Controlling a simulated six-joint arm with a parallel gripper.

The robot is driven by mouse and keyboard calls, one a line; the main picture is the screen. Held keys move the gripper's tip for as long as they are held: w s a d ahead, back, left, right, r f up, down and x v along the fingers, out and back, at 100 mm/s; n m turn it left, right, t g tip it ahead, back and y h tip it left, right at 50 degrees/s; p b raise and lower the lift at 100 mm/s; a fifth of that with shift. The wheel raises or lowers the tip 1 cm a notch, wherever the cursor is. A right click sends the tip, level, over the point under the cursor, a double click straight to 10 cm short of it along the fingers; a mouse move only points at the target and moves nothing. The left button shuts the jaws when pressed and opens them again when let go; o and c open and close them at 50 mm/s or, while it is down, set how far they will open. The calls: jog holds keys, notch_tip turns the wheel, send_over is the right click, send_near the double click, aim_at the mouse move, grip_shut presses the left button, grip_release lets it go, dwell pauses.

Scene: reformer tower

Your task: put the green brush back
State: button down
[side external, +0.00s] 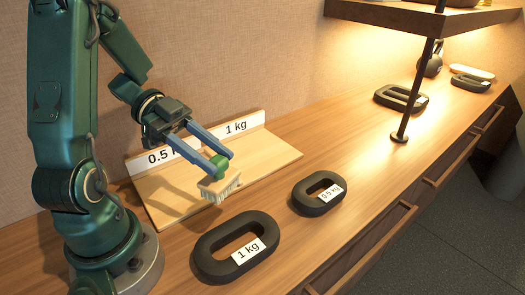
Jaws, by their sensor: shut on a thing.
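The green brush (219,184) has a green knob on top and a pale block with light bristles below. My gripper (220,161) has two blue fingers and is shut on the brush's green knob. The brush is over the front part of a light wooden board (262,155), bristles pointing down. I cannot tell whether the bristles touch the board. The board has a raised back strip with labels "0.5 kg" (163,158), partly hidden by my gripper, and "1 kg" (237,127).
A black 1 kg ring weight (207,259) and a black 0.5 kg ring weight (301,198) lie in front of the board. A dark post (416,95) holds a shelf at right. Beyond are more black weights (390,98) and a kettlebell (431,63). The counter's middle is clear.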

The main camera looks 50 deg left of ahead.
jog(key=w+a+r+n+t+y, duration=0.1)
jog(key=w+a+n+t+y, duration=0.25)
jog(key=w, duration=0.65)
jog(key=w+a+r+n+t+y, duration=0.2)
jog(key=w+a+n, duration=0.15)
jog(key=w, duration=0.65)
jog(key=w+a+r+n+t+y, duration=0.1)
jog(key=w+a+n+t+y, duration=0.2)
jog(key=w, duration=0.7)
jog(key=shift+m+g+h, duration=0.35)
jog(key=shift+m+h, duration=0.05)
jog(key=shift+h, duration=0.15)
jog(key=shift+w+d+f, duration=1.15)
jog(key=shift+d+f, duration=0.8)
jog(key=shift+f, duration=0.2)
jog(key=shift+w+d+f, duration=1.15)
jog(key=shift+d+f, duration=0.85)
jog(key=shift+f, duration=0.15)
jog(key=shift+w+d+f, duration=1.15)
jog(key=shift+d+f, duration=0.8)
jog(key=shift+f, duration=0.2)
jog(key=shift+c, duration=2.3)
grip_release()
jog(key=shift+f, duration=0.1)
